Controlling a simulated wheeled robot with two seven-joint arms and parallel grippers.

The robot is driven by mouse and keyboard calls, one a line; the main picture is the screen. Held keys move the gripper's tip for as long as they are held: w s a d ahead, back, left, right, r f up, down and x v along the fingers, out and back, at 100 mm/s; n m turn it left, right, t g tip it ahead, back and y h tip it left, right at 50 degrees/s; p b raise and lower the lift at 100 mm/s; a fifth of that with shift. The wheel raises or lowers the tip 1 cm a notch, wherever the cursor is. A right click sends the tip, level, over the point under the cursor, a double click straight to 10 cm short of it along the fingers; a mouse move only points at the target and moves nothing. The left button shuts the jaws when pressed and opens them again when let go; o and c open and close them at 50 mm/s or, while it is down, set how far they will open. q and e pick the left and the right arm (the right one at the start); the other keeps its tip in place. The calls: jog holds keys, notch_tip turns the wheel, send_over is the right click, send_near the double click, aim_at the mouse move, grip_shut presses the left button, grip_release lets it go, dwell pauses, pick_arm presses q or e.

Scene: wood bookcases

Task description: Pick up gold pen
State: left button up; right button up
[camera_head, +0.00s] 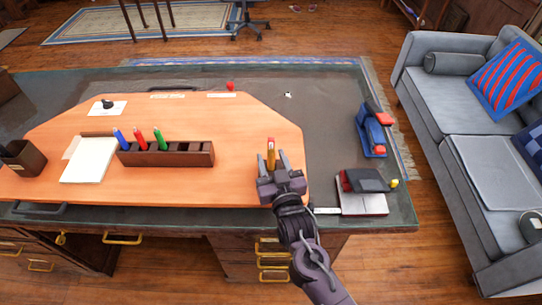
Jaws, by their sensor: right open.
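The gold pen (271,147) shows just beyond the fingertips of my right gripper (270,160), over the right part of the orange desk mat. Its lower part is hidden by the gripper, so I cannot tell whether it stands, lies or is touched. My right gripper is open, its two fingers on either side of the pen in the picture. My left gripper is not in view.
A dark wooden pen holder (190,154) with blue, red and green pens stands left of my right gripper. A notepad (88,159) lies further left. A blue device (370,132) and a dark-topped item (362,202) are at the right.

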jog(key=shift+w+a, duration=0.15)
jog(key=shift+w, duration=0.5)
jog(key=c, duration=0.9)
